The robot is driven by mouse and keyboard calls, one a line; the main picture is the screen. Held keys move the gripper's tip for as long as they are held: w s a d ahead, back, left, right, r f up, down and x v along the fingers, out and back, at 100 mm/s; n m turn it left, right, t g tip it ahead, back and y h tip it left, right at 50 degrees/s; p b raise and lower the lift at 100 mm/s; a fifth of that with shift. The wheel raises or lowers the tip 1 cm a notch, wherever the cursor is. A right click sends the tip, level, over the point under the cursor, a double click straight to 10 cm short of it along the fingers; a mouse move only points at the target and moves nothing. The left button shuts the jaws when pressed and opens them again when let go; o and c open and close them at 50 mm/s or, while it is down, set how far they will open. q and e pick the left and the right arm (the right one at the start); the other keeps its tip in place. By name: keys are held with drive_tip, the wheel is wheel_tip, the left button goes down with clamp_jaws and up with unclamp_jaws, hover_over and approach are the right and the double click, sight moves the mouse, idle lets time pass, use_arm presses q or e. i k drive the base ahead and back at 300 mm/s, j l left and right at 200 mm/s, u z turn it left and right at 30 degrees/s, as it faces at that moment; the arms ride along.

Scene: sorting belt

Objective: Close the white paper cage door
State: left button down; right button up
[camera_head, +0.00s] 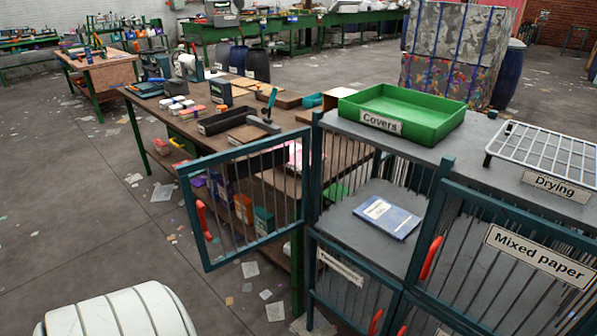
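A barred dark teal cage door (247,143) stands swung open to the left, hinged on the post at the left front of the cage rack. A red handle (203,221) is on its free edge. The open compartment behind it holds a blue book (388,217) with a white label, lying on the grey shelf (345,203). I see no "White paper" sign that I can read; a small slanted label (340,268) below the opening is unreadable. Neither of my grippers is in view.
The adjoining "Mixed paper" door (510,260) is shut. A green "Covers" tray (425,114) and a white wire "Drying" rack (550,150) stand on top. A cluttered wooden workbench (165,97) stands behind the open door. Loose papers litter the floor (95,230) at left.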

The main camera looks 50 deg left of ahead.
sight(240, 170)
drive_tip(key=j+z, duration=0.2)
drive_tip(key=j, duration=0.35)
drive_tip(key=j+z, duration=0.2)
drive_tip(key=j, duration=0.35)
drive_tip(key=k+j+z, duration=0.2)
drive_tip(key=j, duration=0.35)
drive_tip(key=j+z, duration=0.25)
drive_tip(key=j, duration=0.35)
